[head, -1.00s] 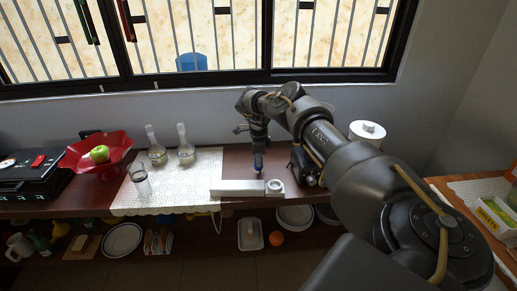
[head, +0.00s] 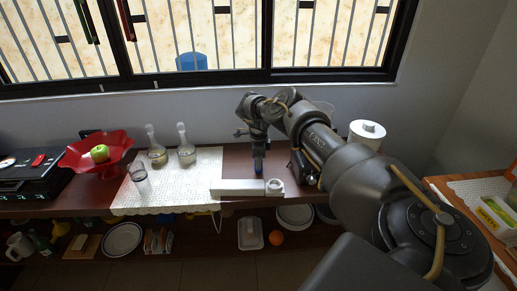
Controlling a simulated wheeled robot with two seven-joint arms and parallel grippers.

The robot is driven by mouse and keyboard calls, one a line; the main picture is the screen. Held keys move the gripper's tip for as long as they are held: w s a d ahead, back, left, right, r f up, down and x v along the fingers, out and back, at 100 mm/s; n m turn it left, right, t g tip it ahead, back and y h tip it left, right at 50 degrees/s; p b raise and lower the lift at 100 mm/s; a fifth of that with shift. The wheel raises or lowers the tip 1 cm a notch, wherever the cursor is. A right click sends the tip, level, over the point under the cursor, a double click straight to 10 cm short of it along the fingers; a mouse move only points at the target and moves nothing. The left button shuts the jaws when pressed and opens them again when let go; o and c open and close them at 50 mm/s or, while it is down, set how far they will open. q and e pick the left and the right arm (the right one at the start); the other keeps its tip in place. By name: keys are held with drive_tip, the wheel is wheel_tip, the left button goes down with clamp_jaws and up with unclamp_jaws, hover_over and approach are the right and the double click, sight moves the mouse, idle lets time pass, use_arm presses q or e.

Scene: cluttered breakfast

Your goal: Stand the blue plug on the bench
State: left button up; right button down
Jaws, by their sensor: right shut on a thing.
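The blue plug (head: 258,166) is upright below my right gripper (head: 258,153), just behind the white bar with a ring end (head: 243,187). My right gripper is shut on the plug and points down. The plug's lower end is at or very close to the dark wooden bench (head: 232,158); I cannot tell if it touches. My left gripper is not in view.
A white mat (head: 205,178) holds two glass flasks (head: 185,150) and a drinking glass (head: 139,178). A red bowl (head: 84,160) with a green apple (head: 99,153) is at the left. A paper roll (head: 367,132) stands at the right.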

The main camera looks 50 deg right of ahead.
drive_tip(key=shift+f, duration=0.35)
drive_tip(key=c, duration=1)
unclamp_jaws()
drive_tip(key=shift+o, duration=0.3)
drive_tip(key=o, duration=0.5)
drive_tip(key=shift+r, duration=0.15)
drive_tip(key=shift+r, duration=6.7)
drive_tip(key=s+a, duration=1)
drive_tip(key=s, duration=0.2)
drive_tip(key=shift+a+r, duration=0.15)
drive_tip(key=shift+a, duration=0.05)
